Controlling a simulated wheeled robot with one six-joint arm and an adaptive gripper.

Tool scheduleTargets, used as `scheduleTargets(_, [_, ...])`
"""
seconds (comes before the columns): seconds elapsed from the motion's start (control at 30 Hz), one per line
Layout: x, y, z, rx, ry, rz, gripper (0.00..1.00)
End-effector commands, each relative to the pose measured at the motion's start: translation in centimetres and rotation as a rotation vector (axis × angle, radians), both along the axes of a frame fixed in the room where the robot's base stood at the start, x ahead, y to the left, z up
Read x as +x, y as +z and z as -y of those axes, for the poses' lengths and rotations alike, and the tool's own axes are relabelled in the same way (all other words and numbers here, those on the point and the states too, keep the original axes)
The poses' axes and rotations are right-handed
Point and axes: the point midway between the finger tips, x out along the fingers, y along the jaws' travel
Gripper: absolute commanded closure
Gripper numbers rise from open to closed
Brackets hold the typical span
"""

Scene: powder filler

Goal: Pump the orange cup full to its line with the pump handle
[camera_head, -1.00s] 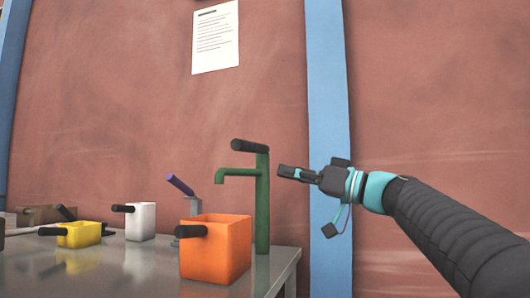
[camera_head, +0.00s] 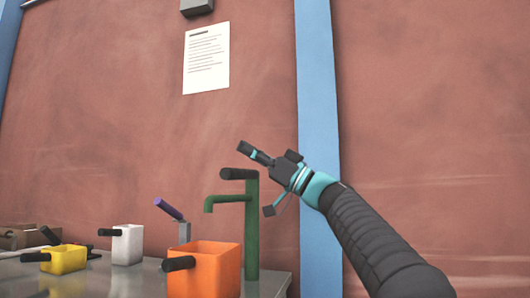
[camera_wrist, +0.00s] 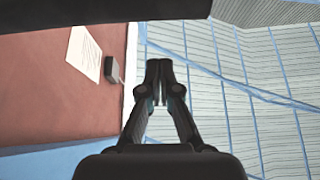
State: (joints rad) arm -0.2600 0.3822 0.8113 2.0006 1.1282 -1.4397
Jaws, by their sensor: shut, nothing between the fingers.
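The orange cup (camera_head: 216,272) stands upright on the table at the front, under the spout side of the green pump (camera_head: 252,228). Its black side handle points left. The inside of the cup and its line are hidden by the low view. The pump's black handle (camera_head: 239,174) lies across the top of the post, nearly level. My gripper (camera_head: 246,149) is shut and empty, raised above and apart from the pump handle. In the wrist view my gripper (camera_wrist: 158,66) shows its fingertips together with nothing between them.
A yellow cup (camera_head: 66,259) and a white cup (camera_head: 127,245) stand to the left on the grey table (camera_head: 120,281). A purple-handled device (camera_head: 170,209) stands behind the orange cup. A paper (camera_head: 206,58) hangs on the wall. The air around my gripper is clear.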

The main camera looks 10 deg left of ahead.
Motion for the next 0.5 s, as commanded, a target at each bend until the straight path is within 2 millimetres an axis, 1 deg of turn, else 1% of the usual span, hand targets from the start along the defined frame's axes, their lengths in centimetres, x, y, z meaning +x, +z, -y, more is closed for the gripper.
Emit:
scheduleTargets(0.03, [0.0, 0.7, -0.7, 0.000, 0.003, -0.001, 1.00])
scheduleTargets(0.07, [0.0, 0.8, -1.0, 0.000, 0.002, 0.000, 1.00])
scheduleTargets(0.1, [0.1, -0.4, -0.9, -0.001, 0.000, -0.002, 1.00])
scheduleTargets(0.2, [0.2, -1.6, -1.1, -0.002, 0.000, -0.002, 1.00])
scheduleTargets(0.33, [0.2, -2.7, -1.3, -0.001, 0.001, -0.002, 1.00])
scheduleTargets(0.5, [0.2, -3.5, -1.5, -0.001, 0.000, 0.000, 1.00])
